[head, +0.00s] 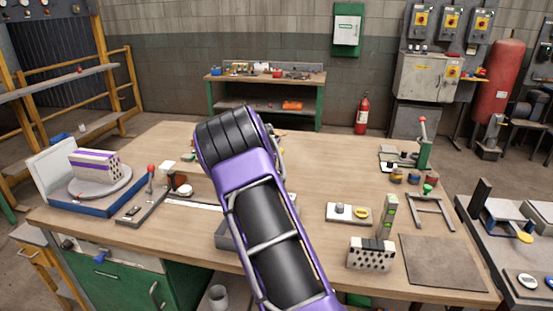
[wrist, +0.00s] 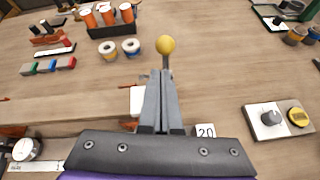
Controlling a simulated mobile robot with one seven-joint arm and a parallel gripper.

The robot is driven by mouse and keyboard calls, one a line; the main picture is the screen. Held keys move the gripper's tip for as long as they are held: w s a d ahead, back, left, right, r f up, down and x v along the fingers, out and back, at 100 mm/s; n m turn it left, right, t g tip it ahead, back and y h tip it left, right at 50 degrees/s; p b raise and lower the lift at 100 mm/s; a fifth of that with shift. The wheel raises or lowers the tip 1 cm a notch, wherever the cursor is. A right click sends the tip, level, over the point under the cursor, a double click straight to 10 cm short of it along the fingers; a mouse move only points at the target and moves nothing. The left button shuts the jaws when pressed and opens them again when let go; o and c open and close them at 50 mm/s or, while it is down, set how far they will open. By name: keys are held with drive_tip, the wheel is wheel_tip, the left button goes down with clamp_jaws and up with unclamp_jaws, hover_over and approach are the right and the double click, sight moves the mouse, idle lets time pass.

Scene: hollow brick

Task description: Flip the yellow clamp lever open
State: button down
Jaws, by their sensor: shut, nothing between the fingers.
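The yellow ball knob (wrist: 166,45) of the lever shows in the wrist view, on a thin dark stem, just beyond my fingertips. My gripper (wrist: 161,74) is shut and empty, with its two grey fingers side by side pointing toward the stem. I cannot tell whether the fingertips touch the stem. The clamp's body and the lever's foot are hidden behind my fingers. In the head view my purple arm covers the lever and the gripper.
A pale plate (wrist: 277,120) with a grey knob and a yellow disc lies to the right. Two tape-like rings (wrist: 120,49) and a dark rack (wrist: 105,24) of orange cylinders stand beyond, at left. The workbench (head: 330,165) has clear wood behind my arm.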

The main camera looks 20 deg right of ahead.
wheel_tip(320, 180, up, 8)
drive_tip(key=s+a, duration=0.2)
drive_tip(key=shift+s+a, duration=0.15)
drive_tip(key=shift+a, duration=0.05)
